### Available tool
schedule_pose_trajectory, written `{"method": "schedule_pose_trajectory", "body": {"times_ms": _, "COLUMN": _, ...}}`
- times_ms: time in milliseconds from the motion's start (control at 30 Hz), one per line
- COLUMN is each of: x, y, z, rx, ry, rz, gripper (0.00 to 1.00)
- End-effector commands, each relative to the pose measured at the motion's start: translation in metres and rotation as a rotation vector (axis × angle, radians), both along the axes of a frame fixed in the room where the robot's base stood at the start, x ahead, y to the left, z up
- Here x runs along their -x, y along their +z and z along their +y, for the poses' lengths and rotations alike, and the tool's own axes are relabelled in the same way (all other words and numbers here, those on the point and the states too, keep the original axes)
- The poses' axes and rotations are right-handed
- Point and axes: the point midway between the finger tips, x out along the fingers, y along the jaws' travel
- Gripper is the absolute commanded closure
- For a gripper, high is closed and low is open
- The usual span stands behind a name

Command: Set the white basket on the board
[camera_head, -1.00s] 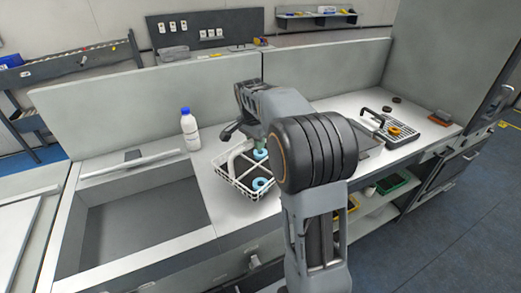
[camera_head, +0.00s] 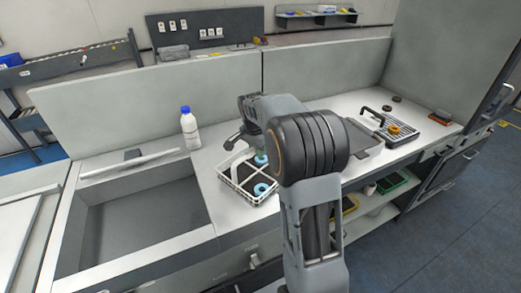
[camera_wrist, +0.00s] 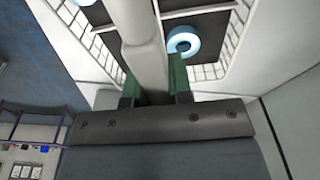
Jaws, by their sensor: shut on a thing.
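The white basket (camera_head: 254,200) is a wire-sided tray with a dark floor, dividers, a white handle and light blue rings inside. It is at the counter's middle, left of my arm; I cannot tell whether it touches the counter. In the wrist view my gripper (camera_wrist: 158,88), with green finger pads, is shut on the basket's white handle (camera_wrist: 137,30). The basket's wire side (camera_wrist: 95,45) and a blue ring (camera_wrist: 184,40) show beyond it.
A white bottle with a blue cap (camera_head: 189,128) stands behind and left of the basket. A sink (camera_head: 140,215) opens to the left. A slotted tray with a black handle (camera_head: 393,129) is at the right. Grey panels (camera_head: 170,95) stand behind the counter.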

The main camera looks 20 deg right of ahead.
Motion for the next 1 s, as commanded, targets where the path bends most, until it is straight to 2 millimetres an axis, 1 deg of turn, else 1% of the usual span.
{"method": "schedule_pose_trajectory", "body": {"times_ms": 33, "x": 0.0, "y": -0.002, "z": 0.0, "rx": 0.0, "ry": 0.0, "rz": -0.002, "gripper": 1.0}}
{"method": "schedule_pose_trajectory", "body": {"times_ms": 67, "x": 0.0, "y": -0.002, "z": 0.0, "rx": 0.0, "ry": 0.0, "rz": 0.0, "gripper": 0.77}}
{"method": "schedule_pose_trajectory", "body": {"times_ms": 300, "x": 0.0, "y": -0.001, "z": 0.0, "rx": 0.0, "ry": 0.0, "rz": 0.001, "gripper": 0.55}}
{"method": "schedule_pose_trajectory", "body": {"times_ms": 533, "x": 0.0, "y": -0.001, "z": 0.0, "rx": 0.0, "ry": 0.0, "rz": 0.0, "gripper": 0.55}}
{"method": "schedule_pose_trajectory", "body": {"times_ms": 667, "x": 0.0, "y": 0.008, "z": 0.001, "rx": 0.001, "ry": 0.0, "rz": -0.001, "gripper": 0.55}}
{"method": "schedule_pose_trajectory", "body": {"times_ms": 767, "x": 0.0, "y": 0.023, "z": 0.002, "rx": 0.0, "ry": 0.0, "rz": -0.003, "gripper": 0.55}}
{"method": "schedule_pose_trajectory", "body": {"times_ms": 1000, "x": 0.003, "y": 0.07, "z": 0.008, "rx": 0.0, "ry": -0.001, "rz": -0.003, "gripper": 0.55}}
